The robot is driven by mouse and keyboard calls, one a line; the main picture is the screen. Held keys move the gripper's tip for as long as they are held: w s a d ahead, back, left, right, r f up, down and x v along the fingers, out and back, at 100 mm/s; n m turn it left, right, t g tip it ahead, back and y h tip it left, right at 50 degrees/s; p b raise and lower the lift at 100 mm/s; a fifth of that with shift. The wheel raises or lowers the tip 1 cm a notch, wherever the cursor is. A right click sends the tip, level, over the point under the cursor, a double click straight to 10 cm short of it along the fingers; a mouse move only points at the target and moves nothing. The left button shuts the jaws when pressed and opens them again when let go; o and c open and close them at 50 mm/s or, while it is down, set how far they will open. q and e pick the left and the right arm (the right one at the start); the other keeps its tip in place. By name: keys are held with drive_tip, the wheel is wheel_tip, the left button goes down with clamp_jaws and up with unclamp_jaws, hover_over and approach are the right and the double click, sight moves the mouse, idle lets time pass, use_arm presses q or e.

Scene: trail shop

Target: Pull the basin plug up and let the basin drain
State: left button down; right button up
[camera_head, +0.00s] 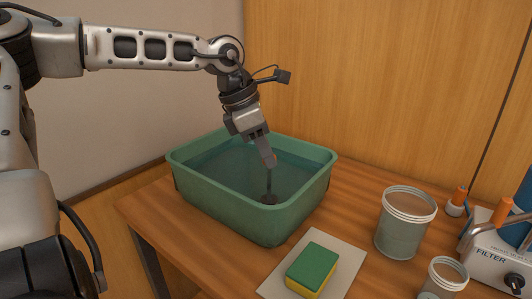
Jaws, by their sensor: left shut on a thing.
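A green basin (240,223) stands on the wooden table and holds dark, clear water (225,170). A dark plug (269,198) with a thin upright stem (269,181) shows inside the basin near its front right. My left gripper (270,161) points down over the basin, its fingers closed at the top of the stem. The fingertips hide the stem's upper end. I cannot tell whether the plug sits in the drain or is lifted off it. My right gripper is out of the picture.
A green and yellow sponge (312,268) lies on a pale mat (345,266) in front of the basin. A large clear jar (404,225), a smaller jar (442,279) and a filter unit (490,262) stand to the right. A wooden wall rises behind.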

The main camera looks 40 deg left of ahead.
use_arm(q)
drive_tip(key=c, duration=1.2)
unclamp_jaws()
drive_tip(key=shift+r, duration=0.25)
drive_tip(key=shift+o, duration=0.2)
drive_tip(key=v, duration=1.6)
drive_tip(key=shift+s+f, duration=0.1)
